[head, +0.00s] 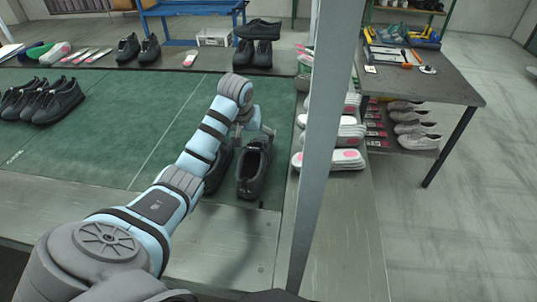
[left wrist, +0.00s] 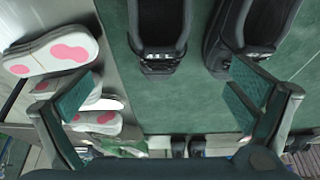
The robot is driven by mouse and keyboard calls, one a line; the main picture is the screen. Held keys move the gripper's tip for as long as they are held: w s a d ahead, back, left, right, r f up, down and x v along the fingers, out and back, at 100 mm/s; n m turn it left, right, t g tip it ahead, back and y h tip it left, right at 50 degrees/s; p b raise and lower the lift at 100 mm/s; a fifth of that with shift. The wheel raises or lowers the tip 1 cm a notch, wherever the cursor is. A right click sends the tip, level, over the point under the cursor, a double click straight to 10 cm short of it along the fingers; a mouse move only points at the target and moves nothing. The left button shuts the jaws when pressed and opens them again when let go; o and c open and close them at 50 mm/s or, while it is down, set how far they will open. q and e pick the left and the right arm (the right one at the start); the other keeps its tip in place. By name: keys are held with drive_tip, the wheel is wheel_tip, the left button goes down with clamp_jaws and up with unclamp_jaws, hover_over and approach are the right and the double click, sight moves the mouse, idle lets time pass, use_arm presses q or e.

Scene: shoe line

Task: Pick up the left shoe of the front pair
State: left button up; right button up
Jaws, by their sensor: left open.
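A pair of black shoes stands on the green mat in the head view, toes pointing away from the near edge unclear. The left shoe of the pair (head: 217,172) is partly hidden behind my left arm; the right one (head: 254,167) shows its opening. In the left wrist view, which looks turned round, the left shoe (left wrist: 265,25) is at upper right and the right shoe (left wrist: 160,35) at top middle. My left gripper (head: 254,125) is over the far end of the pair. Its fingers (left wrist: 160,98) are wide apart with nothing between them. My right gripper is out of view.
More black shoes (head: 42,102) stand at the mat's left. Pale pieces with pink patches (head: 332,159) are stacked right of the mat. A grey post (head: 327,120) rises there. A dark table (head: 420,80) with tools stands farther right. The green mat (head: 120,135) is mostly bare in the middle.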

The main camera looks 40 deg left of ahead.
use_arm(q)
wheel_tip(320, 180, down, 2)
drive_tip(key=f, duration=0.1)
drive_tip(key=b, duration=0.3)
approach(255, 166)
drive_tip(key=w+f, duration=0.1)
drive_tip(key=w+a+f+b, duration=0.1)
drive_tip(key=f, duration=0.1)
drive_tip(key=w+a+f+b, duration=0.1)
drive_tip(key=f, duration=0.1)
drive_tip(key=shift+w, duration=0.15)
drive_tip(key=shift+r, duration=0.1)
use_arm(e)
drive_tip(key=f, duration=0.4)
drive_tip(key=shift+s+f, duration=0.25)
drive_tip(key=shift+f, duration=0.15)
use_arm(q)
drive_tip(key=shift+c, duration=0.4)
drive_tip(key=shift+r, duration=0.1)
drive_tip(key=c, duration=1.5)
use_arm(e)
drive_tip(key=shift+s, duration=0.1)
use_arm(q)
drive_tip(key=shift+r, duration=0.1)
